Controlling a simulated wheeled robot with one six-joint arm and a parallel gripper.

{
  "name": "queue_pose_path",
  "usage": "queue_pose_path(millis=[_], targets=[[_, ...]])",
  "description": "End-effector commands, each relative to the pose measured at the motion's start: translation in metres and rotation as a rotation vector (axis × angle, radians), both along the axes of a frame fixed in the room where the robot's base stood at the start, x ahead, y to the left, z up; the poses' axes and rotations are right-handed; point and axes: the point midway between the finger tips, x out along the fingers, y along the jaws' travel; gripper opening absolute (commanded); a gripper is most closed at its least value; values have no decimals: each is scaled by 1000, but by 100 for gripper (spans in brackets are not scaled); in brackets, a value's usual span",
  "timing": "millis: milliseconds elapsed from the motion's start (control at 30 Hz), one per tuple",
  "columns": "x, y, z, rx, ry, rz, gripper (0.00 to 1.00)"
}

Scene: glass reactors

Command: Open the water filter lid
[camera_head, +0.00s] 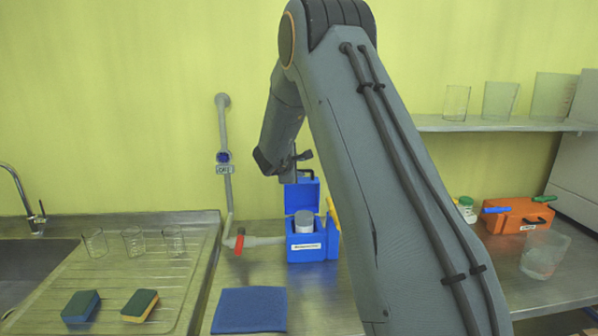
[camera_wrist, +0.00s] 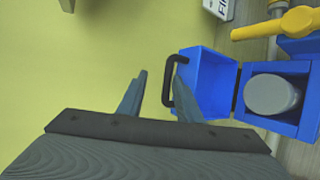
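The water filter (camera_head: 313,250) is a blue box with a white label, standing on the metal counter near the wall. A grey cylinder (camera_head: 304,222) sits inside it, also seen from above in the wrist view (camera_wrist: 271,95). Its blue lid (camera_head: 302,194) stands raised at the back, so the box is open. In the wrist view the lid (camera_wrist: 208,82) has a black handle (camera_wrist: 168,82). My gripper (camera_wrist: 161,74) is open, its two fingers apart, with the handle showing near the right finger. Whether they touch is unclear. In the head view my gripper (camera_head: 291,163) is just above the lid.
A pipe (camera_head: 226,190) with a red valve handle (camera_head: 240,242) runs left of the filter. A yellow handle (camera_head: 332,213) is at its right side. A blue cloth (camera_head: 249,310) lies in front. Glasses and sponges are left; an orange toolbox (camera_head: 518,216) is right.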

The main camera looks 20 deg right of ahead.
Motion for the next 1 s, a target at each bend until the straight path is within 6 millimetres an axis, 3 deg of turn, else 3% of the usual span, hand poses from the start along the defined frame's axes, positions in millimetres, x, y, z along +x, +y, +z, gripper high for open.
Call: queue_pose_path(millis=[533, 1000], targets=[[-4, 5, -1, 3, 3, 1, 30], [-45, 44, 26, 2, 1, 0, 30]])
